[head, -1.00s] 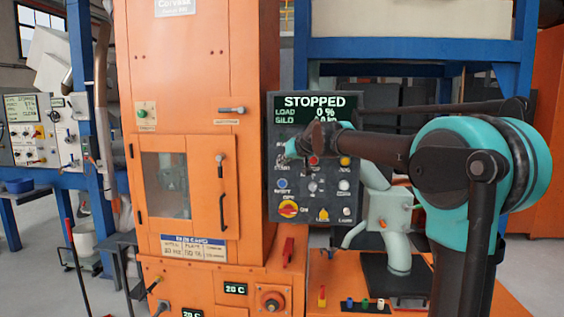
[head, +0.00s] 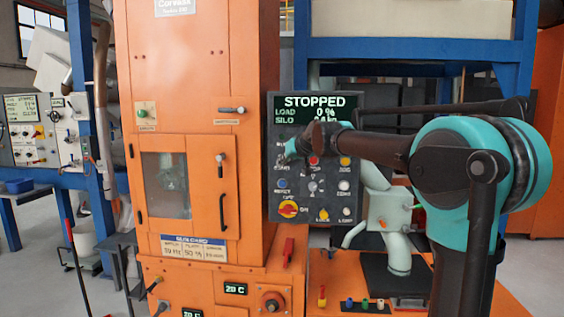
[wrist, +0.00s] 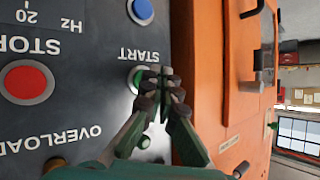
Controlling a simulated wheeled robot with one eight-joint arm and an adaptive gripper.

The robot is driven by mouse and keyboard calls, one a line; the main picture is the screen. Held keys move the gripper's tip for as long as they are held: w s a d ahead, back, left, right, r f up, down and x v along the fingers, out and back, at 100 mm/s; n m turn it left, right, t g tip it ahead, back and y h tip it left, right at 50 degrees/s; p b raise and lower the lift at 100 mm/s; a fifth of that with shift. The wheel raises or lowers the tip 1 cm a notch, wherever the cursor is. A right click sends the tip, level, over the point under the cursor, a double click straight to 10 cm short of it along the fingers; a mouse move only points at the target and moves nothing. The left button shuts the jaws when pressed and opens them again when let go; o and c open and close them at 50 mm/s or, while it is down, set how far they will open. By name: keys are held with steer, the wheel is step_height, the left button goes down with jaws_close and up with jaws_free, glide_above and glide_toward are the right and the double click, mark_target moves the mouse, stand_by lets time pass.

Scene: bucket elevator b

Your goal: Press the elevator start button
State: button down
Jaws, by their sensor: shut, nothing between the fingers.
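The dark control panel (head: 352,190) stands beside the orange elevator housing, and its screen (head: 315,108) reads STOPPED. In the wrist view the green start button (wrist: 134,76) sits in a pale ring by the START label, partly hidden behind my fingers. My gripper (wrist: 162,75) is shut and empty, its fingertips over the right part of the button. Whether they touch it I cannot tell. In the head view my gripper (head: 290,150) is at the panel's left side and covers the start button there.
The red stop button (wrist: 26,82) and a blue button (wrist: 141,10) are close to the start button. The orange housing (head: 200,80) with its door handle (head: 222,200) rises just left of the panel. A lever (head: 288,252) sticks up below.

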steer(key=shift+w, duration=0.1)
steer(key=shift+w, duration=0.35)
steer(key=shift+w, duration=0.4)
stand_by(0.8)
steer(key=shift+s, duration=0.85)
steer(key=shift+s+a, duration=0.1)
steer(key=shift+s, duration=2.4)
